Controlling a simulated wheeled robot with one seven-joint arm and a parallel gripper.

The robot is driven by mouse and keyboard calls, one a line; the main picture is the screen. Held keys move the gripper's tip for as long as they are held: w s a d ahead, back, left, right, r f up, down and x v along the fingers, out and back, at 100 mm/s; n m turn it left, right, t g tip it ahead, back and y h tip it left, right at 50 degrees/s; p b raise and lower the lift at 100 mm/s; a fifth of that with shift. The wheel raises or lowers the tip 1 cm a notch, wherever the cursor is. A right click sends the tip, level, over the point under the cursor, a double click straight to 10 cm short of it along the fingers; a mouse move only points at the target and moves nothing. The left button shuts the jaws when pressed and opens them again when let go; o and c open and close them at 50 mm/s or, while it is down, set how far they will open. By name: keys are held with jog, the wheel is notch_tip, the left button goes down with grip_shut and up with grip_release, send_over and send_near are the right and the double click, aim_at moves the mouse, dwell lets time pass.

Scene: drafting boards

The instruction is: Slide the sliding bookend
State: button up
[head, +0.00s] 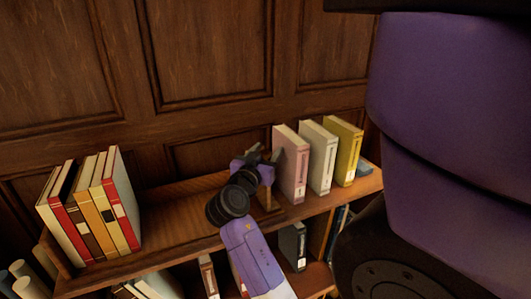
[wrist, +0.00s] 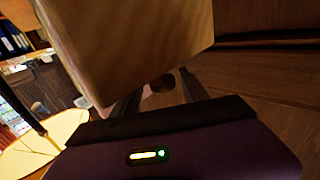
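The sliding bookend (head: 267,200) is a wooden piece on the shelf, just left of the pink book, mostly hidden behind my gripper (head: 264,154). In the wrist view a large tan wooden panel (wrist: 135,40), which looks like the bookend, fills the upper middle. A small round brown knob (wrist: 161,83) shows below it, between the two dark fingers of my gripper (wrist: 164,82). The fingers are apart, with a visible gap beside the knob. I cannot see whether either finger touches the bookend.
A pink binder (head: 291,163), a white one (head: 318,157) and a yellow one (head: 343,151) stand right of the bookend. Several leaning books (head: 90,205) stand at the shelf's left. The shelf (head: 180,215) is bare between. A panelled wall (head: 210,50) rises behind.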

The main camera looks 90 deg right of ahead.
jog(key=b+v, duration=0.2)
jog(key=v, duration=0.4)
jog(key=shift+w+a+f, duration=0.1)
jog(key=shift+a+f, duration=0.05)
jog(key=shift+a, duration=0.1)
jog(key=shift+w+a, duration=0.15)
jog(key=shift+a, duration=0.5)
